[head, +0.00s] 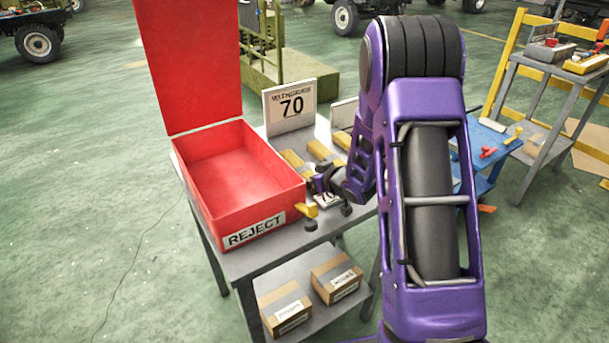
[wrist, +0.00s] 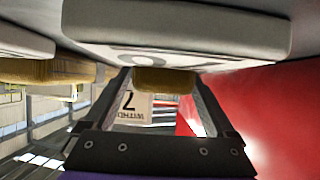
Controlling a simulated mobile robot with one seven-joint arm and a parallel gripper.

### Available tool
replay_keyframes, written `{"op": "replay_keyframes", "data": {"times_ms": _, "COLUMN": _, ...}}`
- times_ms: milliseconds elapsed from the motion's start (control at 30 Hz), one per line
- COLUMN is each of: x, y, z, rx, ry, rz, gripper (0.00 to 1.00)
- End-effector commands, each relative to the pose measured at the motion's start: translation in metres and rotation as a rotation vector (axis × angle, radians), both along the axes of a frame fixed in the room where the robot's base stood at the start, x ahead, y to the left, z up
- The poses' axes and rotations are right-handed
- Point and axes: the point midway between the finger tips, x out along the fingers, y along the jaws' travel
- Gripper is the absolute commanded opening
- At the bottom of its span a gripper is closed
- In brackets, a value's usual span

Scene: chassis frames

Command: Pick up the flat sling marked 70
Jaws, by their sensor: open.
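Several tan flat slings lie on the grey table, including one (head: 294,160) and another (head: 319,150). My gripper (head: 318,192) is low at the table's front part, just right of the red box. A white tag (head: 327,200) with dark marking lies beside it, partly hidden. In the wrist view my gripper (wrist: 165,78) is open, with a tan end (wrist: 165,82) between or just beyond its fingertips. Above it is a white block (wrist: 185,35) with partly cut-off dark figures. I cannot fully read them. A yellow piece (head: 312,210) shows just below my gripper.
The red REJECT box (head: 189,163) with raised lid fills the table's left side. Cardboard boxes (head: 337,278) sit on the lower shelf. A blue cart (head: 490,140) stands to the right. The floor at left is clear.

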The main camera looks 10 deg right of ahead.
Motion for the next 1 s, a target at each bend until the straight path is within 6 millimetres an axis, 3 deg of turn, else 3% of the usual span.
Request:
{"op": "replay_keyframes", "data": {"times_ms": 133, "x": -0.0002, "y": -0.0003, "z": 0.0004, "rx": 0.0, "ry": 0.0, "rz": 0.0, "gripper": 0.9}}
{"op": "replay_keyframes", "data": {"times_ms": 633, "x": -0.0004, "y": -0.0005, "z": 0.0006, "rx": -0.001, "ry": 0.0, "rz": 0.0, "gripper": 0.0}}
{"op": "replay_keyframes", "data": {"times_ms": 1000, "x": 0.0002, "y": -0.0004, "z": 0.0027, "rx": 0.0, "ry": -0.003, "rz": 0.001, "gripper": 0.0}}
